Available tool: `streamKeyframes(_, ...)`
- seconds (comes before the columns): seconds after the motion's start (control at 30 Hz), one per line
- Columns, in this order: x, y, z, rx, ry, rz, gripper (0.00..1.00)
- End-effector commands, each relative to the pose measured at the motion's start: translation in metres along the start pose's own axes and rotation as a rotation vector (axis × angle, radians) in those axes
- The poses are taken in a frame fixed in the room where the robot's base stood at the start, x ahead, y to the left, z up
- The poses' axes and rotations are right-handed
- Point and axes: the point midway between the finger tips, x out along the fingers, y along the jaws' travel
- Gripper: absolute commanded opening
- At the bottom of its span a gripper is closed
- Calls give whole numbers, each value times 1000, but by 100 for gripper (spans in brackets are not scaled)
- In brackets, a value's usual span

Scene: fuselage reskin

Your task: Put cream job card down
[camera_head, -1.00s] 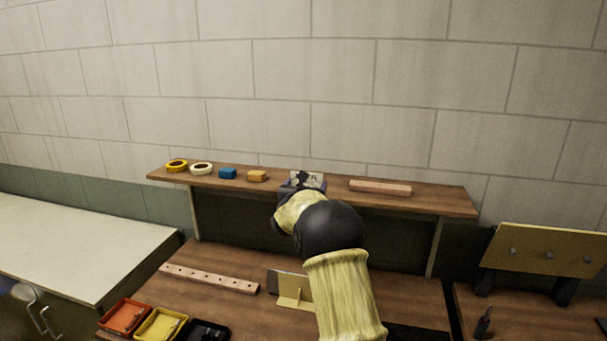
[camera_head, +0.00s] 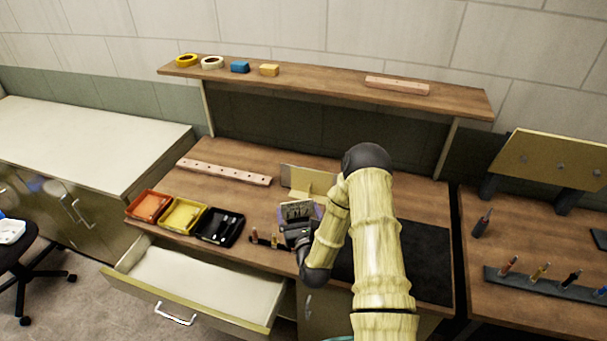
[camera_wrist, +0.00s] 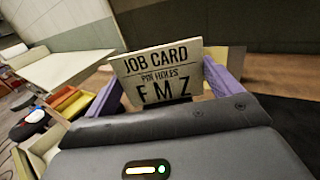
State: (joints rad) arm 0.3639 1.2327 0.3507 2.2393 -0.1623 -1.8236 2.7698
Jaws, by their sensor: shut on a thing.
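The cream job card (camera_wrist: 160,72) stands upright between the purple fingers of my gripper (camera_wrist: 165,85) in the wrist view. Its printed face reads "JOB CARD, PIN HOLES, F M Z". In the head view the card (camera_head: 299,211) is small and held by my gripper (camera_head: 300,222), which is shut on it. The gripper is over the front middle of the wooden workbench (camera_head: 225,160), in front of a cream angled stand (camera_head: 312,183). Whether the card touches the bench or the stand cannot be told.
Orange (camera_head: 149,206), yellow (camera_head: 182,215) and black (camera_head: 220,226) trays sit left of my gripper. A drawer (camera_head: 195,280) is open below. A dark mat (camera_head: 425,260) lies to the right. The upper shelf (camera_head: 330,84) holds tape rolls, blocks and a strip.

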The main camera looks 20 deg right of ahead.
Motion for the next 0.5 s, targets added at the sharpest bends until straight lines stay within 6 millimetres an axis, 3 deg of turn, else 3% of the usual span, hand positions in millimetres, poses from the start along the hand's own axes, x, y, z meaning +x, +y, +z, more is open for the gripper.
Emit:
streamKeyframes(0.1, -25, 8, -32, 5, 9, 33, 68)
streamKeyframes(0.3, -56, 21, -69, 6, 5, 70, 68)
streamKeyframes(0.4, -63, 24, -79, 7, 2, 74, 68)
streamKeyframes(0.5, -62, 24, -75, 6, -2, 74, 68)
